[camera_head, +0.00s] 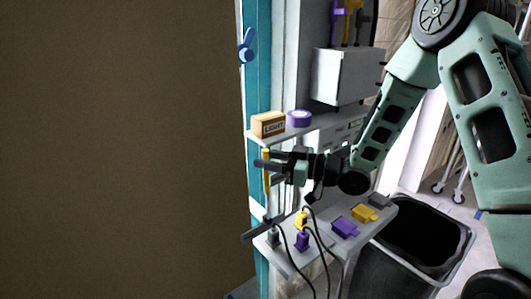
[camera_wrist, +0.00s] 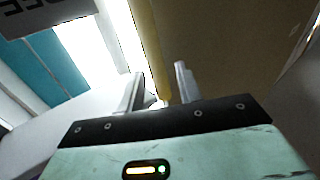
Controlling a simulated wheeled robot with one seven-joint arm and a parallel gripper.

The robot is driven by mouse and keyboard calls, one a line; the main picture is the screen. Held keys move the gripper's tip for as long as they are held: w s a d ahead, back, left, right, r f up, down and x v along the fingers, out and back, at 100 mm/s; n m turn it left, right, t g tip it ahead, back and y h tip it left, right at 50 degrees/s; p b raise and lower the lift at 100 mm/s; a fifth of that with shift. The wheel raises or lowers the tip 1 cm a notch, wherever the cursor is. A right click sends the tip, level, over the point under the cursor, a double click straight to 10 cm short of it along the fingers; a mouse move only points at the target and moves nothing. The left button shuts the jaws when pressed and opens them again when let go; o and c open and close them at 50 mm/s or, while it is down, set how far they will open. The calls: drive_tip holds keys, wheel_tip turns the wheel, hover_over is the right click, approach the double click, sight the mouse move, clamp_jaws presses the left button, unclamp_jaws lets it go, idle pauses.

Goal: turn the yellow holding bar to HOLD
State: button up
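The yellow holding bar (camera_head: 266,158) stands upright along the teal post (camera_head: 258,90), below the small shelf. My gripper (camera_head: 259,171) reaches in from the right at the bar, with one dark finger above the other in the head view. In the wrist view the yellow bar (camera_wrist: 150,48) runs down into the gap between the two fingers of my gripper (camera_wrist: 158,85). The fingers are apart, with a gap beside the bar. Contact with the bar cannot be made out. A grey plate (camera_wrist: 45,12) with partly cut-off dark letters is at the wrist view's top left.
A box marked LIGHT (camera_head: 268,124) and purple tape (camera_head: 299,118) sit on the shelf above my gripper. Below, a ledge (camera_head: 325,242) carries yellow and purple plugs with black cables. A dark lever (camera_head: 262,230) juts left. A black bin (camera_head: 415,240) stands right; a large brown panel (camera_head: 120,150) fills the left.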

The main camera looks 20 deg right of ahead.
drive_tip(key=shift+w+a, duration=0.2)
drive_tip(key=shift+a, duration=0.2)
drive_tip(key=shift+c, duration=0.3)
